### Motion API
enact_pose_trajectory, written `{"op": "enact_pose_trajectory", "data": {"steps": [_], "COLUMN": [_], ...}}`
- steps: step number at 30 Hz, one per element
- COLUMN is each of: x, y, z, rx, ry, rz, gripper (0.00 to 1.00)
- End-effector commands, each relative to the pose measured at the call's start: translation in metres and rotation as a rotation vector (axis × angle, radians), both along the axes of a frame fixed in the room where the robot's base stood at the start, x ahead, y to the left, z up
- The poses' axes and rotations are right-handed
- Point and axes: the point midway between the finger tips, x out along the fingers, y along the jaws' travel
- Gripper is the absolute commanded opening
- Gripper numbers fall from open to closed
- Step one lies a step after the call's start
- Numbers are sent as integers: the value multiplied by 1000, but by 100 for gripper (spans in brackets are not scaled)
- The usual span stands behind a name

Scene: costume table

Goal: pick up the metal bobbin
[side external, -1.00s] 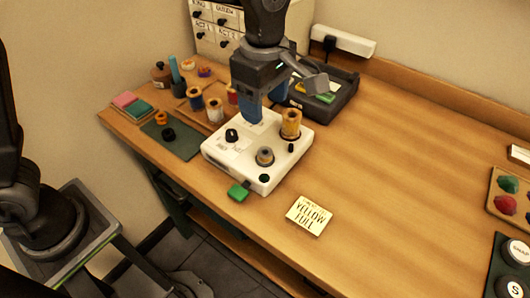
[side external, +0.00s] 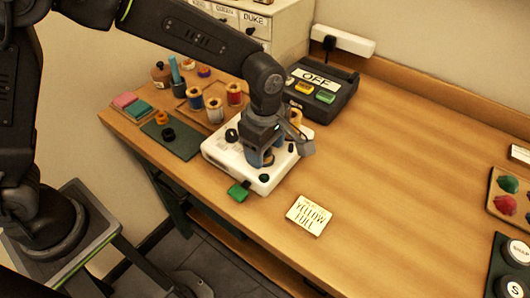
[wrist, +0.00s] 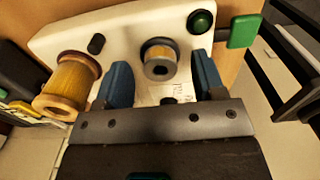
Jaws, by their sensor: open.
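The metal bobbin (wrist: 158,66), a small grey-rimmed spool with yellowish thread, stands upright on the white winder unit (wrist: 80,35). In the side view the unit (side external: 222,152) shows near the table's front edge, and my gripper mostly hides the bobbin there. My gripper (wrist: 161,82) is open, its blue fingers on either side of the bobbin in the wrist view with a gap at each side. In the side view my gripper (side external: 262,160) is low over the front of the unit. I cannot tell the fingertips' exact height against the bobbin.
A large wooden thread spool (wrist: 70,85) stands on the unit beside the left finger. A dark green knob (wrist: 200,22) and a green tab (wrist: 245,30) lie beyond the right finger.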

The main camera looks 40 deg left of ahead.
Motion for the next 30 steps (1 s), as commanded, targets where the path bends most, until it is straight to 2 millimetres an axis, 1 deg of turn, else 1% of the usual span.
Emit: {"op": "enact_pose_trajectory", "data": {"steps": [3, 8, 24, 25, 30], "x": [0, 0, 0, 0, 0], "y": [0, 0, 0, 0, 0], "z": [-4, -4, -3, -3, -3], "rx": [0, 0, 0, 0, 0], "ry": [0, -1, 0, 0, -1], "rz": [0, 0, 0, 0, 0], "gripper": [63, 63, 12, 10, 10]}}
